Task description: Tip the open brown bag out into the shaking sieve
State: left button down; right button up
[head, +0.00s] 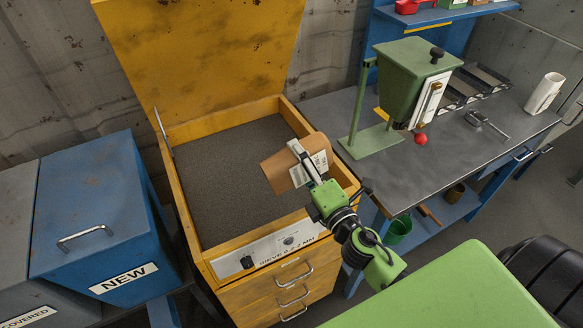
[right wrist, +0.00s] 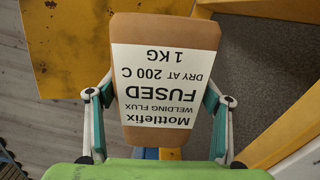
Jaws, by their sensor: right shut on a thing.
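The brown bag (head: 279,174) has a white welding flux label and is tilted over the right part of the sieve, one end towards the left. My right gripper (head: 307,166) is shut on it. In the right wrist view the fingers of the gripper (right wrist: 158,97) press both sides of the bag (right wrist: 165,30), and its label reads upside down. The bag's mouth is not clearly visible, and I see no stream of grains. The sieve (head: 222,268) is a yellow box with a raised lid (head: 205,55) and a dark grey bed (head: 230,165). My left gripper is out of view.
A blue bin (head: 95,215) marked NEW stands left of the sieve. On the right, a grey workbench (head: 470,145) carries a green hopper (head: 408,85) with a red knob (head: 420,139), trays and a paper roll (head: 543,93). A green bucket (head: 398,229) stands on the shelf below.

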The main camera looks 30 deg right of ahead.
jog(key=shift+d+f+m, duration=0.15)
jog(key=shift+d+m, duration=0.05)
jog(key=shift+m, duration=0.1)
jog(key=shift+d+m, duration=0.4)
jog(key=shift+m, duration=0.6)
jog(key=m, duration=0.2)
jog(key=d+m, duration=0.1)
jog(key=m, duration=0.1)
jog(key=shift+d+f, duration=0.1)
